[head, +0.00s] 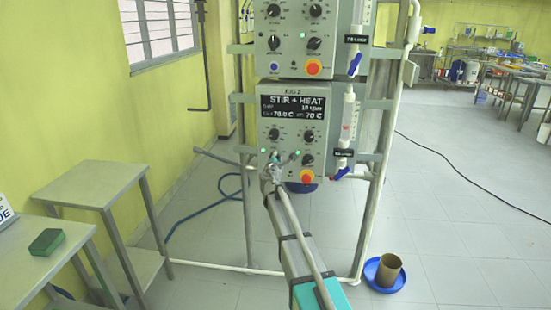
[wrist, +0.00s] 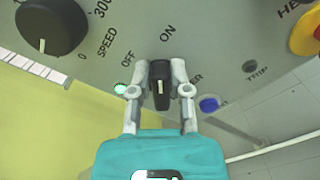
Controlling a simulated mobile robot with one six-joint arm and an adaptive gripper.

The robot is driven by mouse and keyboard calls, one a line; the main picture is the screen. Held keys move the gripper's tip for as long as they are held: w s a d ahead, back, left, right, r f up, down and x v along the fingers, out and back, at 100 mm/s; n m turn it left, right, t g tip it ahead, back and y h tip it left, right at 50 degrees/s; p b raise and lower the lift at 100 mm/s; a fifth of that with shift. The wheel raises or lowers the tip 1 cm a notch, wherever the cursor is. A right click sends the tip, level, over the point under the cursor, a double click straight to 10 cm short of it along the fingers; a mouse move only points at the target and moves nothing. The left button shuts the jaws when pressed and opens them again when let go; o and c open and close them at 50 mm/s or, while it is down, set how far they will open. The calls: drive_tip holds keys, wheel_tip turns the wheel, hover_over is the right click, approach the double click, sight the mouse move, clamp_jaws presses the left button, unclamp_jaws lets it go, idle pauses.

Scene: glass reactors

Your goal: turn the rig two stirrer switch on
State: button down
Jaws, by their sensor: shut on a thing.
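The rig two control box (head: 292,128) hangs on the frame in the head view, its display reading STIR + HEAT. My gripper (head: 272,162) reaches its lower left corner and covers the switch there. In the wrist view a black switch knob (wrist: 160,83) sits between the two fingers of my gripper (wrist: 160,90), which are shut on its sides. The knob's white line runs roughly up and down the picture. The labels OFF and ON stand above it, OFF to the left and ON nearer the middle. A green lamp (wrist: 121,88) glows left of the knob.
The speed dial (wrist: 48,30) and a red stop button (wrist: 305,35) sit to either side, with a blue button (wrist: 209,104) nearer right. Another control box (head: 295,40) hangs above. A side table (head: 92,183) stands left; a blue dish (head: 373,277) lies on the floor.

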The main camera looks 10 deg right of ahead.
drive_tip(key=shift+w+m, duration=0.5)
drive_tip(key=shift+m, duration=0.5)
drive_tip(key=c, duration=0.8)
unclamp_jaws()
drive_tip(key=shift+c, duration=0.2)
drive_tip(key=shift+o, duration=1.2)
drive_tip(key=shift+s, duration=0.1)
drive_tip(key=shift+f, duration=0.15)
drive_tip(key=shift+s+f, duration=0.1)
drive_tip(key=shift+s, duration=0.2)
